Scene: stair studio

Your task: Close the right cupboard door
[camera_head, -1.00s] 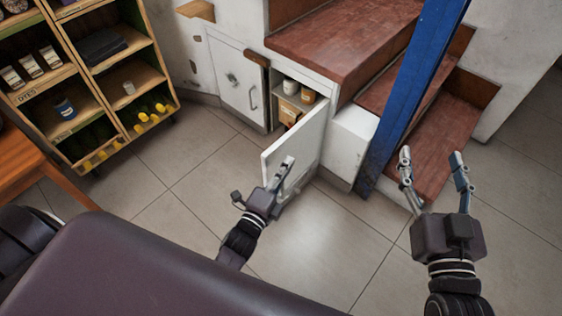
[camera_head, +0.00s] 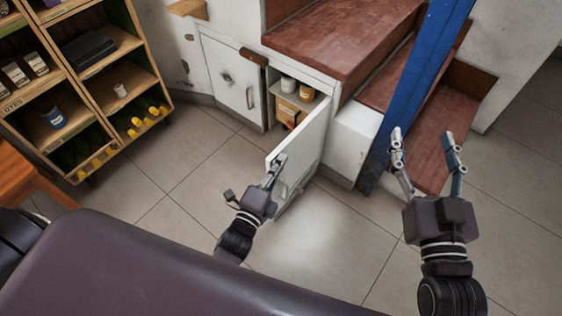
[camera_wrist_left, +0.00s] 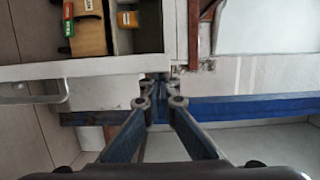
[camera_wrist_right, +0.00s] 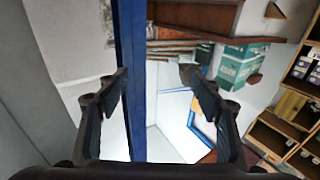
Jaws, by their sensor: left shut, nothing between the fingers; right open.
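The right cupboard door (camera_head: 305,142) is white and stands swung open from the cupboard under the stairs, with jars and boxes showing inside. In the left wrist view the fingers (camera_wrist_left: 160,85) meet near the door (camera_wrist_left: 95,68), whose handle (camera_wrist_left: 40,92) shows at the left. The left cupboard door (camera_head: 225,77) is closed.
A blue post (camera_head: 412,95) rises right of the cupboard, before reddish stair treads (camera_head: 435,135). A wooden shelf (camera_head: 110,60) with jars and bottles stands at the left. The tiled floor (camera_head: 180,215) in front of the cupboard is clear.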

